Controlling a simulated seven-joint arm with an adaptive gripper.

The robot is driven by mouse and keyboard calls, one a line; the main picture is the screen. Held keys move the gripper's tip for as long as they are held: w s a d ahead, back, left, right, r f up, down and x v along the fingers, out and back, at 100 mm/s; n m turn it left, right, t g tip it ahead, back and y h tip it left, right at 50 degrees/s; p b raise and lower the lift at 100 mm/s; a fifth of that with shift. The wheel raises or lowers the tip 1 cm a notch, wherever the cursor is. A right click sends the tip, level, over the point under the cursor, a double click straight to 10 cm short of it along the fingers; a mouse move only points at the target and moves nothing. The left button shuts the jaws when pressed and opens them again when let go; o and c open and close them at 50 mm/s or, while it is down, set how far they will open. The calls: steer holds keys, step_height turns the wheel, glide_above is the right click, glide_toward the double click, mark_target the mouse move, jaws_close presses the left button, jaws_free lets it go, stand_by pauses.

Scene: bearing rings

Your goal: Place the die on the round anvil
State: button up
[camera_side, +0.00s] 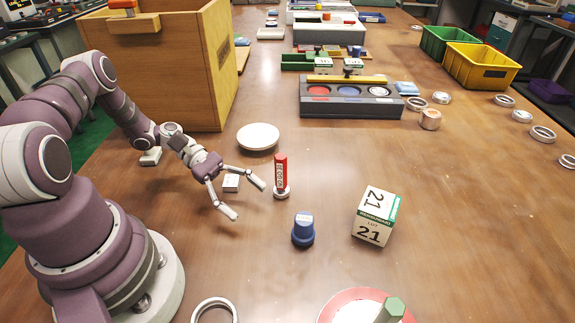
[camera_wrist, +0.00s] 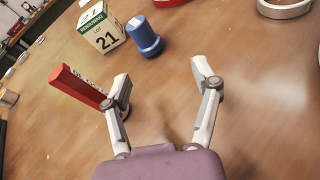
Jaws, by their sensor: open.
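My gripper (camera_side: 247,200) is open and empty, low over the table; its two fingers spread apart in the wrist view (camera_wrist: 161,76). A red upright block with white markings (camera_side: 281,174) stands on a small round pale base beyond one fingertip; in the wrist view it (camera_wrist: 78,86) appears beside the left finger. A small white block (camera_side: 231,183) sits by the fingers in the side view. I cannot tell for certain which piece is the die. A white round disc (camera_side: 258,136) lies behind the gripper; whether it is the round anvil is unclear.
A blue round-based knob (camera_side: 303,230) and a white-green box marked 21 (camera_side: 376,216) stand to the right. A red-rimmed disc with a green hexagonal post (camera_side: 391,310) is in front. A wooden box (camera_side: 180,75) and grey three-well tray (camera_side: 345,104) stand behind.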

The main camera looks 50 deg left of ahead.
mark_target(305, 219)
steer(key=n+t, duration=0.1)
steer(key=n+t+h, duration=0.1)
steer(key=n, duration=0.1)
steer(key=d+f+n+t+h, duration=0.1)
steer(key=shift+s+t, duration=0.15)
steer(key=shift+t, duration=0.25)
steer(key=shift+d+n, duration=0.15)
steer(key=shift+n, duration=0.15)
steer(key=x, duration=0.6)
steer(key=r+x, duration=0.1)
steer(key=x, duration=0.3)
steer(key=shift+w, duration=0.3)
jaws_close()
